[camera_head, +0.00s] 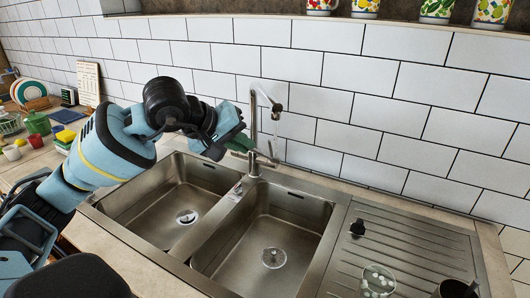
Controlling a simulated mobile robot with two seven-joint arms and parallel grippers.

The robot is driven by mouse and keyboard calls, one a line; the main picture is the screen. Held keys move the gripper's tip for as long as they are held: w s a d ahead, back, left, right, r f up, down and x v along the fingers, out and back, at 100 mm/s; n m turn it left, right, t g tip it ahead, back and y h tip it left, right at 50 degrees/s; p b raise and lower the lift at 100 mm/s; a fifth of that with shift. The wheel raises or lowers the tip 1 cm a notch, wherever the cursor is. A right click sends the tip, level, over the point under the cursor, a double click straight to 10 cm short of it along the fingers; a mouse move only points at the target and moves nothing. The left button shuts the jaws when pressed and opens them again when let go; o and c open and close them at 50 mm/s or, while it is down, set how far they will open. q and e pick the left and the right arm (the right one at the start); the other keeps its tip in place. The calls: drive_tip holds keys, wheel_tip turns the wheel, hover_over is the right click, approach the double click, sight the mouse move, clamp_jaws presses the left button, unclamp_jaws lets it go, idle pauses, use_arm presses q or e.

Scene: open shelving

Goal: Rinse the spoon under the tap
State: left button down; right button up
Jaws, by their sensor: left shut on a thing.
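The metal tap (254,125) stands behind the double steel sink, its spout (277,109) turned out over the right basin (265,235). A faint pale streak hangs below the spout; I cannot tell for sure that it is running water. My left gripper (232,138) is just left of the tap, above the back of the sink. I cannot tell whether this is the spoon, and no other spoon is recognisable. My right gripper is out of view.
The left basin (165,205) looks empty. On the ribbed drainboard (410,245) at right are a small black thing (357,228), a glass (377,281) and a dark cup (455,289). Dishes and a green container (38,123) crowd the left counter. A tiled wall closes the back.

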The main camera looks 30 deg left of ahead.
use_arm(q)
drive_tip(key=s+d, duration=0.3)
drive_tip(key=s, duration=0.2)
drive_tip(key=shift+s+d, duration=0.25)
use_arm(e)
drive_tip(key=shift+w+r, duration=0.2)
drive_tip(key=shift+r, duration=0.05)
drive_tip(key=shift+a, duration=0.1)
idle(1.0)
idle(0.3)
use_arm(q)
drive_tip(key=s+d+r+p, duration=0.2)
drive_tip(key=s+r, duration=0.2)
drive_tip(key=shift+d+p, duration=0.35)
drive_tip(key=shift+d, duration=0.05)
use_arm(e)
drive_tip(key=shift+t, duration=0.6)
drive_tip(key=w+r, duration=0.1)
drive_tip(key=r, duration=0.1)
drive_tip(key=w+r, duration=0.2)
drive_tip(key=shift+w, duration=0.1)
use_arm(q)
drive_tip(key=shift+s, duration=0.1)
